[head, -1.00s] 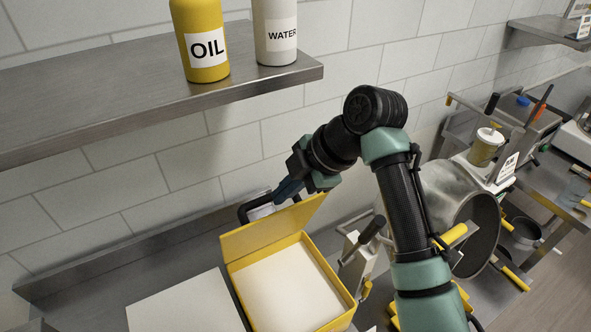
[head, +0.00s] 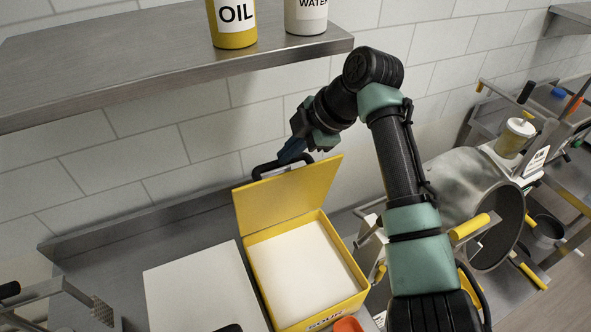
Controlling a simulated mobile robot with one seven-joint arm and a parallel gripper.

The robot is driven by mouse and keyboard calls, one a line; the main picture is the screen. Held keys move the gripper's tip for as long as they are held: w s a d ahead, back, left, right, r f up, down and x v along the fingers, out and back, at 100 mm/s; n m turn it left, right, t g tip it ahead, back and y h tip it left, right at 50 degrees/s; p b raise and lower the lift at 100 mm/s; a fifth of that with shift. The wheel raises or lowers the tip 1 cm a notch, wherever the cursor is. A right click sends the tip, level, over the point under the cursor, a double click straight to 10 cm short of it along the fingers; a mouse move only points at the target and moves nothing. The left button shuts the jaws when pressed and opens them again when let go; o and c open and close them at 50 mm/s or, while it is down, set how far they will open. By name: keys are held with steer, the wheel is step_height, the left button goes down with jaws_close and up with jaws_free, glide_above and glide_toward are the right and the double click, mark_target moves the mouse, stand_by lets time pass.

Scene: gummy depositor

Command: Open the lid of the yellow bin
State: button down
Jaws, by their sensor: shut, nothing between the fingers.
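The yellow bin (head: 362,297) stands on the steel counter in the head view, with white contents filling its inside. Its yellow lid (head: 285,195) is hinged at the back edge and stands up, leaning slightly back, so the bin is open. A black handle (head: 268,168) shows at the lid's top edge. My gripper (head: 287,158) is above and behind the lid's top edge, close to the handle. Its blue fingers are shut with nothing seen between them. Whether they touch the handle or lid cannot be told.
A white board (head: 200,290) lies left of the bin. A shelf (head: 150,75) above holds the oil bottle (head: 232,22) and water bottle (head: 306,14). A large metal drum (head: 480,200) stands right of my arm. Part of an orange object (head: 348,325) shows at the bottom edge.

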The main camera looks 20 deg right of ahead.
steer(key=shift+w+a, duration=0.1)
steer(key=shift+w, duration=0.5)
steer(key=shift+r, duration=0.1)
